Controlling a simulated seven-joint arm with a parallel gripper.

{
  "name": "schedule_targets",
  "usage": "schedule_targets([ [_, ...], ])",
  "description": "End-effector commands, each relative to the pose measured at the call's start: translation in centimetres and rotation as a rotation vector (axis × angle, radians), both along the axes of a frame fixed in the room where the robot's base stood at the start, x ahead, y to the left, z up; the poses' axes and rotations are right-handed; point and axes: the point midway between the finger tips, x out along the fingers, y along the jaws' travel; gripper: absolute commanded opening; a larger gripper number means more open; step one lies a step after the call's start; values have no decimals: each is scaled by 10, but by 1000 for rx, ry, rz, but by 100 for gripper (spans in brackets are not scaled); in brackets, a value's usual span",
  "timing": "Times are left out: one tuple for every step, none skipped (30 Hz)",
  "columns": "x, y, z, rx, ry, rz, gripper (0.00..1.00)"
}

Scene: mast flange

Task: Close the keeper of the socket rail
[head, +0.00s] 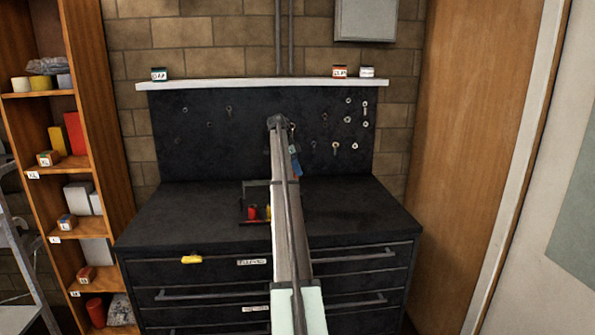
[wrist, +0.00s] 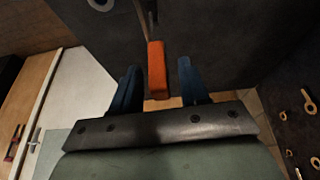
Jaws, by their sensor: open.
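My gripper (wrist: 157,90) is open, with its two blue fingers apart. An orange-red block (wrist: 157,68) shows between the fingers in the wrist view, with a thin dark rod running from its upper end. It may be the keeper's tab; I cannot tell whether a finger touches it, but gaps show on both sides. The socket rail cannot be made out clearly in either view. In the head view my gripper (head: 295,166) is small, in front of the dark back panel (head: 210,150), and my arm hides part of the panel and bench.
A dark bench (head: 350,210) with drawers stands below the panel. A tray (head: 243,222) with red and yellow items sits on it, partly behind my arm. Rings and fittings (head: 348,119) hang at the panel's right. A white shelf (head: 210,85) runs above; an orange rack (head: 95,150) stands left.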

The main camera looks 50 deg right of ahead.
Motion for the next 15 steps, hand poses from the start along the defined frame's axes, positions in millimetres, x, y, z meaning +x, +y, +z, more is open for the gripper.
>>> schedule_targets([
  [-1, -1, -3, 0, 0, 0, 45],
  [-2, -1, -5, 0, 0, 0, 45],
  [-2, -2, -6, 0, 0, 0, 45],
  [-2, -2, -7, -1, -1, 0, 45],
  [-3, -2, -7, -1, -1, 0, 45],
  [-3, -2, -8, -1, -1, 0, 45],
  [-3, -2, -8, -1, -1, 0, 45],
  [-3, -2, -8, -1, -1, 0, 45],
  [-3, -3, -8, -1, -1, 0, 45],
  [-3, -3, -8, -1, -1, 0, 45],
  [-3, -3, -8, -1, -1, 0, 45],
  [-3, -3, -8, -1, -1, 0, 45],
  [-3, -3, -8, -1, -1, 0, 45],
  [-3, -3, -8, -1, -1, 0, 44],
  [-3, -3, -8, -1, -1, 0, 40],
])
